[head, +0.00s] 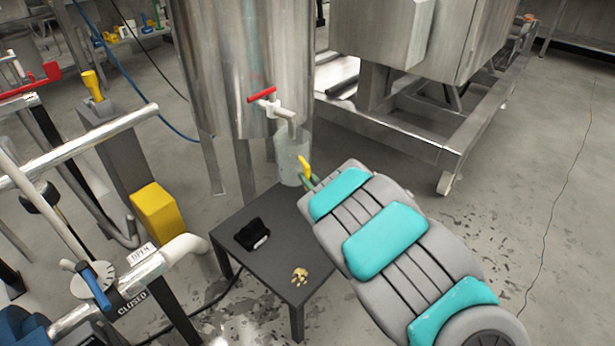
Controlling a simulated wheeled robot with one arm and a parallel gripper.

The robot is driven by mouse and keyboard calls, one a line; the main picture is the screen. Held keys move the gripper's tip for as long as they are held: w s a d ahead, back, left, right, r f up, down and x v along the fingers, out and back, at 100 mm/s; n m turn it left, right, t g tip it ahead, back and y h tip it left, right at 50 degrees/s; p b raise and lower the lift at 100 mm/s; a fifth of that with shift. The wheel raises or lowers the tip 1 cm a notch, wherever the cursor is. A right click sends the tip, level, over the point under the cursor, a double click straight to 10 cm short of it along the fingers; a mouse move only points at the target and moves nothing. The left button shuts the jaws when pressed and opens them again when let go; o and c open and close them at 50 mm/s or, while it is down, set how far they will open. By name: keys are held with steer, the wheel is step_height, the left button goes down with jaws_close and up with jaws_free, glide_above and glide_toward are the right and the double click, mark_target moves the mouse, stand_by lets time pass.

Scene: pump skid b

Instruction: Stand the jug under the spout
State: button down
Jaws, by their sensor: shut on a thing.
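The jug (290,158) is pale and translucent and looks upright in the head view. Its top overlaps the lower end of the spout (291,124), which comes from the red-handled tap (264,96) on the steel tank. My gripper (308,177), with yellow and green parts showing, is at the jug's right side and shut on it. My arm hides part of the gripper and the grip itself. The jug's base is near the back edge of the small dark table (283,243); I cannot tell whether it touches the tabletop.
A black object (252,235) and a small tan piece (300,275) lie on the table. Pipes with a blue-handled valve (96,283) and a yellow block (157,218) stand at left. A steel frame (415,140) stands behind at right. The floor at far right is open.

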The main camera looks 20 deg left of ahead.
steer(key=shift+f+b, duration=0.95)
steer(key=shift+f, duration=2.55)
stand_by(1.7)
steer(key=c, duration=0.8)
jaws_free()
steer(key=shift+o, duration=0.4)
steer(key=o, duration=0.5)
steer(key=shift+s+d, duration=0.1)
steer(key=shift+s+d+r+p, duration=0.15)
steer(key=shift+s+d+p, duration=0.25)
steer(key=shift+s, duration=0.05)
steer(key=shift+p+v, duration=0.55)
steer(key=shift+v, duration=2.2)
